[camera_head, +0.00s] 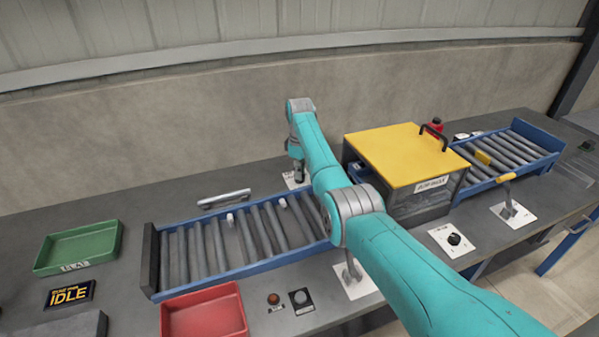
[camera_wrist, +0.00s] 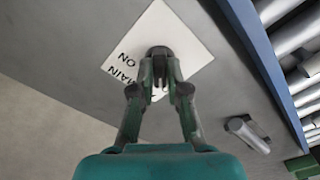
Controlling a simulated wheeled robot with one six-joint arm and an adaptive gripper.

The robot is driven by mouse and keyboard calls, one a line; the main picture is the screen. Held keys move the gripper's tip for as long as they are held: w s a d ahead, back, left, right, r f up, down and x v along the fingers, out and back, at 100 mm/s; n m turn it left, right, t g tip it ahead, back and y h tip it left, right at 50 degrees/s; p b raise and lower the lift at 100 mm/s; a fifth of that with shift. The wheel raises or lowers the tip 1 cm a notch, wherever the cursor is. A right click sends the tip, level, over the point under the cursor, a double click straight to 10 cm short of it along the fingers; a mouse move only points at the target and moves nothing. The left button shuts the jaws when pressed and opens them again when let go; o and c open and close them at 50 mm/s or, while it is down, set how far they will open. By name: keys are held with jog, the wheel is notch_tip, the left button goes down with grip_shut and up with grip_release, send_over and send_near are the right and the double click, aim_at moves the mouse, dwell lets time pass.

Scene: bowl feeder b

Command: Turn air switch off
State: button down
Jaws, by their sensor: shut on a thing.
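A white plate (camera_wrist: 192,36) with the printed words "MAIN" and "ON" lies on the grey bench in the wrist view. A dark round knob (camera_wrist: 160,50) sits on it, partly covered by my fingers. My gripper (camera_wrist: 160,66) is shut on this knob. Other lettering on the plate is hidden or cut off, so I cannot read "air" or the full setting. In the head view my gripper (camera_head: 298,174) reaches down behind the roller conveyor, and a corner of the plate (camera_head: 289,181) shows beside it.
The blue-framed roller conveyor (camera_head: 205,250) runs in front of my gripper. A yellow-lidded box (camera_head: 400,155) stands to the right. A grey bar (camera_head: 223,198) lies behind the conveyor. Green (camera_head: 72,235) and red (camera_head: 200,318) trays are at left. The wall is close behind.

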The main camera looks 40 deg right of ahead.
jog(key=c, duration=1.2)
grip_release()
jog(key=shift+o, duration=0.2)
jog(key=shift+r, duration=0.1)
notch_tip(320, 180, up, 12)
